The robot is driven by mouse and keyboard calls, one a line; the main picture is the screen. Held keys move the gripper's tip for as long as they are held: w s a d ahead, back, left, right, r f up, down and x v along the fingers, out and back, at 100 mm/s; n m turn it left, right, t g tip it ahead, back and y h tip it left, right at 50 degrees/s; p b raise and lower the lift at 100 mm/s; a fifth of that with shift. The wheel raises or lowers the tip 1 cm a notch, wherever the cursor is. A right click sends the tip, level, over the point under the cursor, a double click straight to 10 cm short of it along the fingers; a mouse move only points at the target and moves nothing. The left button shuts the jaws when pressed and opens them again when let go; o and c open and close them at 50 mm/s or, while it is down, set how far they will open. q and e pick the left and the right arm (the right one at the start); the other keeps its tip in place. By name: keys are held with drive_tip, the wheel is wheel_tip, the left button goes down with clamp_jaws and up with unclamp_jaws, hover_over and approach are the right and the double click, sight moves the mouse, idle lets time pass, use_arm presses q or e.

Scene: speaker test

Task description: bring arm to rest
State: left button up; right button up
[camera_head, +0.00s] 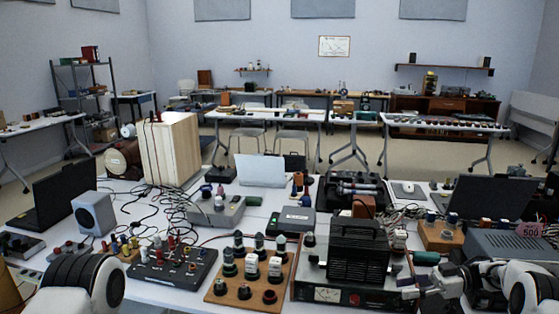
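My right gripper (423,286) is at the lower right, low in front of the table's near edge and beside the dark amplifier unit. It is small and partly lost against the clutter, so I cannot tell whether its fingers are open or shut. A white link of my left arm (80,284) shows at the bottom left. The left gripper itself is not in view.
The white table (150,291) is crowded. A dark amplifier (358,252), a wooden terminal board (238,292), a black box with knobs (172,266), a grey speaker (94,213), laptops and loose cables cover it. A tall wooden cabinet (170,150) stands at the back left.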

drive_tip(key=a+f+m+t+y, duration=0.1)
drive_tip(key=a+m+t+y, duration=0.15)
drive_tip(key=a, duration=0.65)
drive_tip(key=s+a+f+m+t+h, duration=0.3)
drive_tip(key=a+f+m+t+h, duration=0.3)
drive_tip(key=a+f+m, duration=0.5)
drive_tip(key=s+d+f+m+g+h, duration=0.25)
drive_tip(key=s+f+h, duration=0.55)
drive_tip(key=s, duration=0.5)
drive_tip(key=s+d+f+g+h, duration=0.1)
drive_tip(key=s+d+g+h, duration=0.1)
drive_tip(key=s, duration=0.9)
drive_tip(key=s+d+f+g+h, duration=0.2)
drive_tip(key=s+d+g, duration=0.3)
drive_tip(key=s, duration=0.6)
drive_tip(key=shift+s+d+g+h, duration=0.25)
drive_tip(key=shift+s+g+h, duration=0.05)
drive_tip(key=shift+s+h, duration=0.05)
drive_tip(key=shift+f, duration=0.1)
